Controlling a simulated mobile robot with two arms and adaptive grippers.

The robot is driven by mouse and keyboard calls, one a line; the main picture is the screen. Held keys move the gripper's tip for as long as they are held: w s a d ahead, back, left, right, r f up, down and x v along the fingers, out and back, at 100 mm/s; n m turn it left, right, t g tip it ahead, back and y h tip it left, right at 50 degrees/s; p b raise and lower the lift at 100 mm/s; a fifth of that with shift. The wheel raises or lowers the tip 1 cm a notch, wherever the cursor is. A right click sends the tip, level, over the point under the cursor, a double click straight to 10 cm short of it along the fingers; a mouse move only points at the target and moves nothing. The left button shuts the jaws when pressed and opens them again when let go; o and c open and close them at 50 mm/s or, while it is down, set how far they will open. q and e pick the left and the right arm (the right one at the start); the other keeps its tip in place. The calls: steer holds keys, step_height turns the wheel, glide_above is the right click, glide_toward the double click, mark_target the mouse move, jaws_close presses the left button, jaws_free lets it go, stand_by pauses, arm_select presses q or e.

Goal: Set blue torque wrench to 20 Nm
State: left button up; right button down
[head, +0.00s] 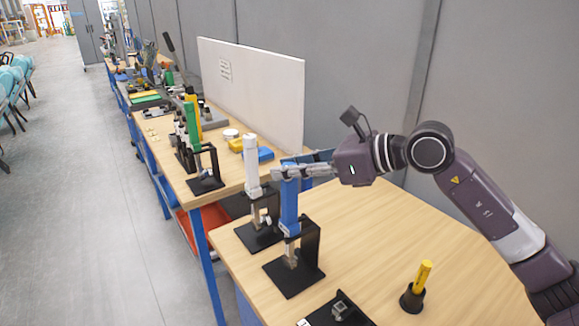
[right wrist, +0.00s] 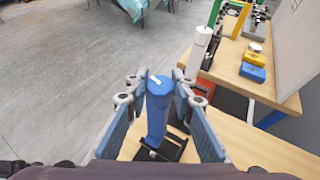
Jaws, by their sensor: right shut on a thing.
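The blue torque wrench (head: 289,208) stands upright, handle up, in a black stand (head: 296,278) on the near wooden table. It also shows in the right wrist view (right wrist: 157,115), where a white mark is visible on its round top. My right gripper (head: 288,172) reaches in from the right and is shut on the upper end of the blue handle. In the right wrist view its fingers (right wrist: 160,82) lie on both sides of the handle top. The set torque value cannot be read. My left gripper is not in view.
A white-handled wrench (head: 251,165) stands in its own stand close behind the blue one. A yellow-handled tool (head: 421,277) stands in a black holder at the front right. A farther table carries green and yellow tools (head: 192,125).

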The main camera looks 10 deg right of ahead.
steer(key=shift+f, duration=0.1)
steer(key=shift+w+n+g+y+b, duration=0.1)
steer(key=shift+n+g+y+b, duration=0.4)
steer(key=shift+n+g, duration=0.25)
steer(key=shift+n+g+y, duration=0.6)
steer(key=shift+n+g, duration=0.55)
steer(key=c, duration=1.6)
jaws_free()
steer(key=v, duration=1.2)
